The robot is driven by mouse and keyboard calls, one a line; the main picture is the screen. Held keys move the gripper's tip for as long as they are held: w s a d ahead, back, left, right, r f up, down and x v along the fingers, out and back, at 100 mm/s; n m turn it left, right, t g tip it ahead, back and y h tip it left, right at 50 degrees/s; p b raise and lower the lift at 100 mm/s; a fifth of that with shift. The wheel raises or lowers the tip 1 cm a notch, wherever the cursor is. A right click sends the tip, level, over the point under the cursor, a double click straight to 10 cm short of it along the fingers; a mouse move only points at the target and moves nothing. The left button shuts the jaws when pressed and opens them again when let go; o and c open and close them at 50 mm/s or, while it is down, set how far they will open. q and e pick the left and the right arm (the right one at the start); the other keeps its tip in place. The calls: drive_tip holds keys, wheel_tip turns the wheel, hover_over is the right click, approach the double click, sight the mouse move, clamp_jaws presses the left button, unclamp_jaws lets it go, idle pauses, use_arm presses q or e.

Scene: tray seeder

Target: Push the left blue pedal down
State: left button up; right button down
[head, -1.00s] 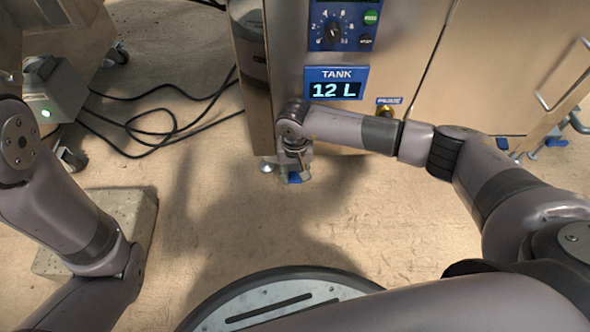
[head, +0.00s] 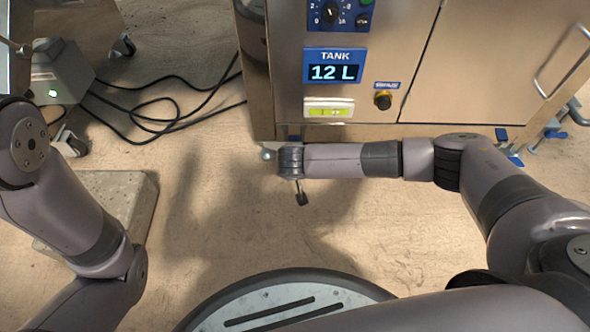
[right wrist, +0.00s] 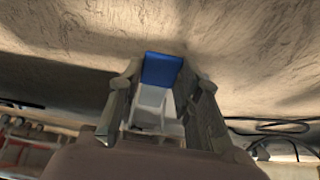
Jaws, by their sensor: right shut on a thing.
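The left blue pedal (right wrist: 161,70) shows in the right wrist view as a blue plate on a pale lever. My right gripper (right wrist: 158,92) has one finger on each side of it and is shut on it. In the head view my right wrist is low in front of the steel cabinet's left corner; a dark fingertip pokes out below it, and the wrist hides most of the gripper and the pedal. I cannot tell how far down the pedal is. My left arm is folded at the left; its gripper is out of view.
The steel cabinet (head: 470,70) carries a tank display (head: 335,72) reading 12 L and a black knob (head: 383,101). Other blue pedals (head: 514,157) are at its right side. Black cables (head: 150,110) lie on the floor at left, near a stone-like slab (head: 125,190).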

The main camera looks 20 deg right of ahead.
idle(0.3)
drive_tip(key=c, duration=1.2)
unclamp_jaws()
drive_tip(key=shift+o, duration=0.2)
drive_tip(key=v, duration=1.2)
drive_tip(key=shift+f, duration=0.1)
